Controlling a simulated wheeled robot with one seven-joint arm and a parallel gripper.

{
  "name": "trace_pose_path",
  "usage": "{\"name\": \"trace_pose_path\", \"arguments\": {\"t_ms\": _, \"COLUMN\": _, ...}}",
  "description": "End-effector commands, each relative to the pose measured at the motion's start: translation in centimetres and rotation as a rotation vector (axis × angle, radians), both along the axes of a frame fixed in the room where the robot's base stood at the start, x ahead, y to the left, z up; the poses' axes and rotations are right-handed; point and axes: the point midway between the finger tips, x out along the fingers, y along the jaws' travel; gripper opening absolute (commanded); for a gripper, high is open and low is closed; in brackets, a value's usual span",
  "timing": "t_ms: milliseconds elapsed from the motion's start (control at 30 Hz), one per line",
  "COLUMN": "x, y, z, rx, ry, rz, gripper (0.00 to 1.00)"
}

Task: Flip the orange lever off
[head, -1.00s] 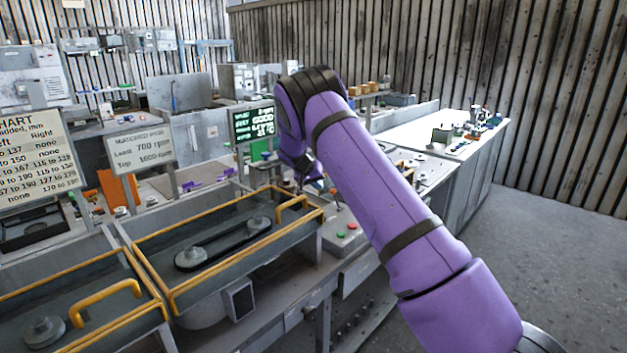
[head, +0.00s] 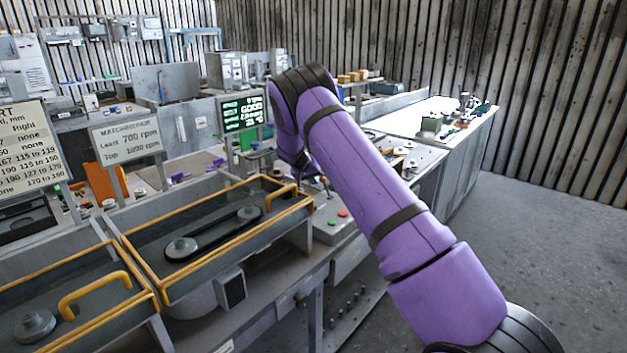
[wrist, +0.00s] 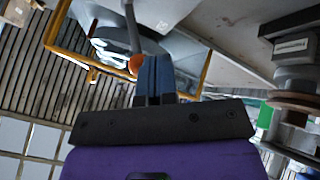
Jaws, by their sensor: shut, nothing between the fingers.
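The orange lever end (wrist: 135,64) is a small round knob on a grey stem (wrist: 131,28), seen in the wrist view. My gripper (wrist: 154,62) has its blue-grey fingers together with nothing between them. The fingertips are just right of the orange knob in that view and overlap its edge. I cannot tell whether they touch it. In the head view my purple wrist is beside the lit screen, above the far end of the yellow-railed housing. The lever cannot be made out there.
The yellow-railed housing (head: 165,292) with a belt and two pulleys stands in front. A control box with green and red buttons (head: 331,228) is right of it. A lit screen (head: 243,113) stands behind. A yellow rail (wrist: 207,72) shows near my fingers. The floor at right is clear.

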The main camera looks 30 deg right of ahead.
Motion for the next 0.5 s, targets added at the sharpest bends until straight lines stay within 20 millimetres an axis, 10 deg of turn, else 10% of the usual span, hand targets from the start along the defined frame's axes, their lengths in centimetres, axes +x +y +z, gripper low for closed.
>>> {"name": "trace_pose_path", "arguments": {"t_ms": 500, "x": -0.64, "y": -0.25, "z": 0.47, "rx": 0.03, "ry": -0.083, "rz": -0.001, "gripper": 0.0}}
